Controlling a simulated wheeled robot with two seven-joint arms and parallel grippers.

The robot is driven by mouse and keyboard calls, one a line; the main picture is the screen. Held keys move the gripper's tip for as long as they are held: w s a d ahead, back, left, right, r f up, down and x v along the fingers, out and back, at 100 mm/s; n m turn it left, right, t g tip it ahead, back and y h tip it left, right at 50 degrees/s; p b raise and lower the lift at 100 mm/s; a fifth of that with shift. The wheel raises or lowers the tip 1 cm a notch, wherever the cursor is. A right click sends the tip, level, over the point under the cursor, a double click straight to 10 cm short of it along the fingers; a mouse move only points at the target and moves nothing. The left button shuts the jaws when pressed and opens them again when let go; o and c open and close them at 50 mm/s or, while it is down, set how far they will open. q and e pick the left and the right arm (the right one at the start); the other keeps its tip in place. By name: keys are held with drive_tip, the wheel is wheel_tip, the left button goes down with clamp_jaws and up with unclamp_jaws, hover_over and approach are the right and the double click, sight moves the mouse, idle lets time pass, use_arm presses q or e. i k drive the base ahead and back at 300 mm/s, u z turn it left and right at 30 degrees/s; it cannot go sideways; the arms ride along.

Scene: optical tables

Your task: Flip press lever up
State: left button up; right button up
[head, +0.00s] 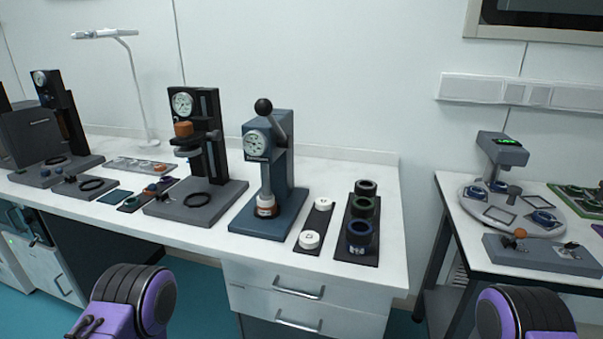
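A blue press (294,160) with a round dial gauge stands on its blue base on the white table, right of centre. Its lever (276,119) is a light rod with a black ball knob (263,106) at the top end. The knob sits above the gauge, and the rod slopes from it down and right to the press head. A white and orange-brown piece (265,205) is under the press head. Purple and black parts of my two arms show at the bottom left and bottom right. Neither gripper is visible, and nothing of mine is near the press.
A black press (210,140) stands left of the blue one. A black tray with white caps (310,239) and a rack of dark rings (359,234) are to its right. A second table (447,207) with a round turntable stands further right, across a gap.

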sight(263, 107)
drive_tip(key=k, duration=0.5)
drive_tip(key=u, duration=1.2)
drive_tip(key=i, duration=0.65)
drive_tip(key=z, duration=1.05)
